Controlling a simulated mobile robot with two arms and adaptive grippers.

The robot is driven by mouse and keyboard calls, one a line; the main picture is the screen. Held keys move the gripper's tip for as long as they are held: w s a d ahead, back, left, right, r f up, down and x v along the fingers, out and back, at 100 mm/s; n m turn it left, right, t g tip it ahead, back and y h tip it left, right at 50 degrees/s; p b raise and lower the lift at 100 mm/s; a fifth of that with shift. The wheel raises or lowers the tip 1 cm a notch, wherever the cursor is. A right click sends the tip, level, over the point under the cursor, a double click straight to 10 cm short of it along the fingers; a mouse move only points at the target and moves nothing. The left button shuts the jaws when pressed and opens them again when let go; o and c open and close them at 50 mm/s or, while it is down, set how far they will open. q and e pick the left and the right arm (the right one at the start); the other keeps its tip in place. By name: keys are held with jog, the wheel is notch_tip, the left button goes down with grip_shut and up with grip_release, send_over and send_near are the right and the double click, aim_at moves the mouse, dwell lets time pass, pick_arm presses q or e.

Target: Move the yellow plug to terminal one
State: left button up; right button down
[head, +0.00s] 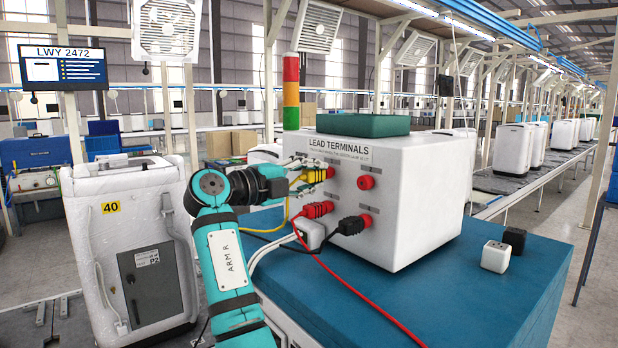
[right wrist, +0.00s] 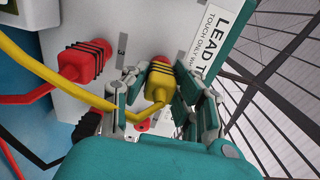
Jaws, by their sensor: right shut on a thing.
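The white lead terminals box (head: 420,205) stands on a blue-topped bench, with red terminals on its front. My right gripper (head: 303,182) is at the box's upper left terminal area, its fingers on both sides of the yellow plug (head: 314,177). In the right wrist view the gripper (right wrist: 150,98) is shut on the yellow plug (right wrist: 158,88), whose tip is at a red terminal ring on the panel; whether it is seated cannot be told. A yellow cable runs from the plug to the left. Terminal one's label is not readable. My left gripper is not in view.
A red plug (head: 318,209) and a black plug (head: 352,225) with cables are at the lower terminals. An upper right red terminal (head: 366,182) looks free. White (head: 495,257) and black (head: 514,239) blocks stand on the bench (head: 440,300). A green case (head: 362,126) lies on the box.

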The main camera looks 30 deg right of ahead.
jog(key=shift+d, duration=0.1)
jog(key=c, duration=1)
grip_release()
jog(key=a, duration=1.2)
jog(key=shift+s, duration=0.45)
